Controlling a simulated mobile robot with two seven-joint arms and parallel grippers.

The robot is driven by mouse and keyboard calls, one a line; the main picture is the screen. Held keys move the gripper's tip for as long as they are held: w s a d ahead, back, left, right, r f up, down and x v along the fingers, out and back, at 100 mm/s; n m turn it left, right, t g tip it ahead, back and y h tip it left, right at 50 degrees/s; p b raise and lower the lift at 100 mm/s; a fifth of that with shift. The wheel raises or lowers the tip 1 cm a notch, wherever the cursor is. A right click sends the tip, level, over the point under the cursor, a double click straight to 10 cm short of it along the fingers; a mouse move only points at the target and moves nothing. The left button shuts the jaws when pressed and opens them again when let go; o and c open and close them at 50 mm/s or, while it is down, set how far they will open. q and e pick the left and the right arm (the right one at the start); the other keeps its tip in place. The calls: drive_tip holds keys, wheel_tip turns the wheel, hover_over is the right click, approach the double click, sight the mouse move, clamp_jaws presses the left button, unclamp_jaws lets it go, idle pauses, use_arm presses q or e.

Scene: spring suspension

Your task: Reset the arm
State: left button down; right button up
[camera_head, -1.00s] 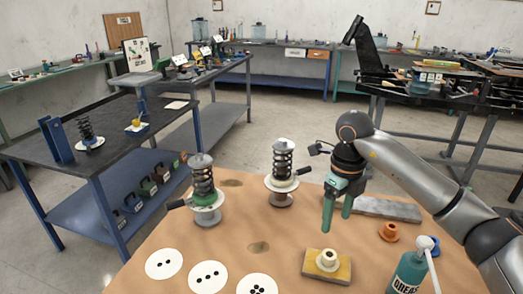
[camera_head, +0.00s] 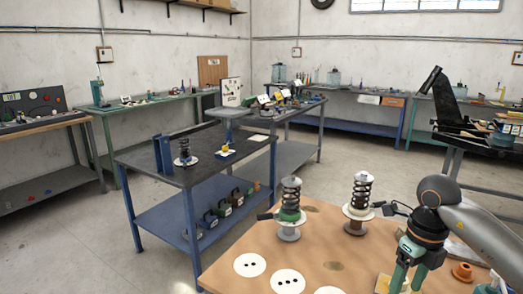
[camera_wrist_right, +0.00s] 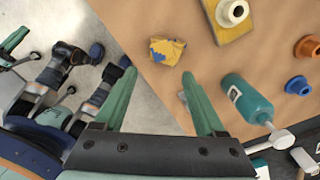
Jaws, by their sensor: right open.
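My right gripper (camera_head: 408,278) is open and empty, fingers pointing down over the near part of the tan workbench (camera_head: 262,262). In the right wrist view its two green fingers (camera_wrist_right: 160,78) stand apart with nothing between them. A yellow block with a cream bushing (camera_wrist_right: 232,12) lies on the bench near the gripper; the head view shows only part of it, behind the fingers. Two spring struts stand upright on the bench to the left of the gripper: one with a green seat (camera_head: 290,212) and one with a cream seat (camera_head: 360,205). My left gripper is not in view.
A teal grease bottle (camera_wrist_right: 246,100), an orange bushing (camera_wrist_right: 308,47), a blue bushing (camera_wrist_right: 298,85) and a crumpled yellow-blue cloth (camera_wrist_right: 167,50) lie on the bench. White dotted discs (camera_head: 250,265) lie at its left.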

drive_tip(key=s+a+f+n+g+y, duration=0.1)
drive_tip(key=a+f+y, duration=0.15)
drive_tip(key=a, duration=0.35)
drive_tip(key=s+a+f+y+p, duration=0.1)
drive_tip(key=s+a+y, duration=0.15)
drive_tip(key=a, duration=0.35)
drive_tip(key=s+a+f+n+g+y, duration=0.1)
drive_tip(key=a+y, duration=0.3)
drive_tip(key=a, duration=0.2)
drive_tip(key=s+a+r+m+t+y+p, duration=0.2)
drive_tip(key=a+r+m+t+y, duration=0.35)
drive_tip(key=a+m+y, duration=0.35)
drive_tip(key=w+d+f+m+t+h+p, duration=0.1)
drive_tip(key=d+f+m+t+h, duration=0.45)
drive_tip(key=m, duration=0.65)
drive_tip(key=w+d+f+m+t+h+p, duration=0.1)
drive_tip(key=d+f+m+t+h, duration=0.5)
drive_tip(key=m, duration=0.6)
drive_tip(key=s+d+f+m+g+h, duration=0.1)
drive_tip(key=s+f+m+g+h, duration=0.1)
drive_tip(key=s+f, duration=0.5)
drive_tip(key=s+d+f+m+g+h, duration=0.2)
drive_tip(key=s+f+m+g, duration=0.1)
drive_tip(key=s+f, duration=0.3)
drive_tip(key=shift+s+d+f+m+p, duration=0.35)
drive_tip(key=shift+f+m, duration=0.2)
drive_tip(key=shift+m, duration=0.35)
